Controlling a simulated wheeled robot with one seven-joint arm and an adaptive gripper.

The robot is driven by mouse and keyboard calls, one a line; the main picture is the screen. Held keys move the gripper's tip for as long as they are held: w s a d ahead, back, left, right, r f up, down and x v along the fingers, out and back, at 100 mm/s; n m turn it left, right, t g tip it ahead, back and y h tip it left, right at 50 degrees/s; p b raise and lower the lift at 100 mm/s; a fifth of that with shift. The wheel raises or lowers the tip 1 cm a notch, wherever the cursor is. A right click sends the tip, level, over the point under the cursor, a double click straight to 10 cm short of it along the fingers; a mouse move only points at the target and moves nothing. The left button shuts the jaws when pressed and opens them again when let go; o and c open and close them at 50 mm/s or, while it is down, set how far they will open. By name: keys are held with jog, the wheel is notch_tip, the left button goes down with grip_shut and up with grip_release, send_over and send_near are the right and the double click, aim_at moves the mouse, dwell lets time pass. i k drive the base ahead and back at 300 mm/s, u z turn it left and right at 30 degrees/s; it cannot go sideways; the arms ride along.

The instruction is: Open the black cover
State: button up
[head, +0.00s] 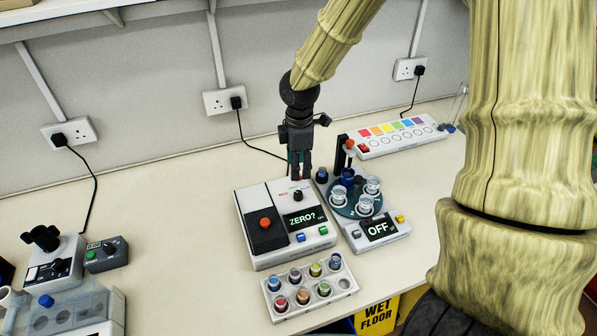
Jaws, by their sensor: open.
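The black cover (264,232) is a dark panel with an orange-red knob (265,223), on the left half of a white device (285,262). It looks shut, lying flat on the device. The device's display reads "ZERO?" (301,218), with a black knob (297,196) behind it. My gripper (299,172) points down near the back right of this device, behind and to the right of the black cover. It is open and looks empty. Its exact height above the bench cannot be told.
A device with a round platform (345,208), clear cups and an "OFF" display (381,228) stands close on the right. A rack of coloured vials (312,287) sits in front. A colour-square panel (400,135) lies behind right.

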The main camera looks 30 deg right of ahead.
aim_at(264, 225)
jog(key=k, duration=1)
